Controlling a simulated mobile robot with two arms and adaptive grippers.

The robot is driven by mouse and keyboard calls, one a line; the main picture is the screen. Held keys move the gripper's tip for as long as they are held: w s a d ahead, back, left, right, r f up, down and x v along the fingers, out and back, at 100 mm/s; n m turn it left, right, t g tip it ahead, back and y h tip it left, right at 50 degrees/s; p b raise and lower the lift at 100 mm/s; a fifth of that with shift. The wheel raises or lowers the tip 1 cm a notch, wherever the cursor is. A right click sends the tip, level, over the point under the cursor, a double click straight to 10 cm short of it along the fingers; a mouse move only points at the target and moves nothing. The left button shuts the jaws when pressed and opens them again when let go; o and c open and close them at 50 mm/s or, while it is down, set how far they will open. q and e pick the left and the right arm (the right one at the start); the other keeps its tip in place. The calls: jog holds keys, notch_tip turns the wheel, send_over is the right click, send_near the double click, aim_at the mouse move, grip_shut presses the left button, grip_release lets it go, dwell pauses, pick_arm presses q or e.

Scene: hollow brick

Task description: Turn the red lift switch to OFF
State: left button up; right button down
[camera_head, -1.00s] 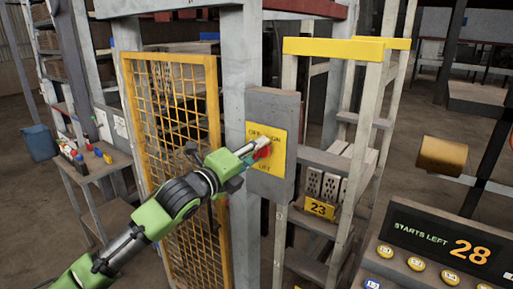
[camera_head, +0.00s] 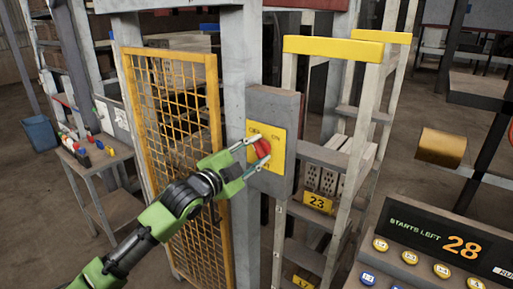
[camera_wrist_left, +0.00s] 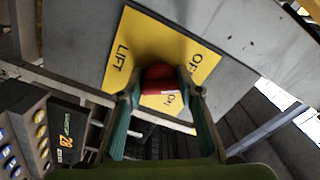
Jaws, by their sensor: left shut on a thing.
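The red lift switch (camera_head: 262,148) is a knob on a yellow plate (camera_head: 279,150) on a grey box. My left gripper (camera_head: 255,154) is shut on the knob, one finger on each side. In the left wrist view the red knob (camera_wrist_left: 160,80) sits between the fingertips (camera_wrist_left: 161,95), with a pale mark on its near face. The fingers partly cover the plate's lettering, and I cannot tell exactly where the knob points. My right gripper is not in view.
A yellow mesh gate (camera_head: 180,150) stands left of the switch post. A lift frame with a yellow top bar (camera_head: 333,48) and hollow bricks (camera_head: 325,181) is to the right. A console (camera_head: 440,250) showing STARTS LEFT 28 is at lower right.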

pick_arm(q)
jog(key=shift+f+n+p, duration=0.1)
jog(key=shift+n+p, duration=0.2)
jog(key=shift+n, duration=1.1)
jog(key=o, duration=1.1)
jog(key=shift+a, duration=0.1)
jog(key=v, duration=1.2)
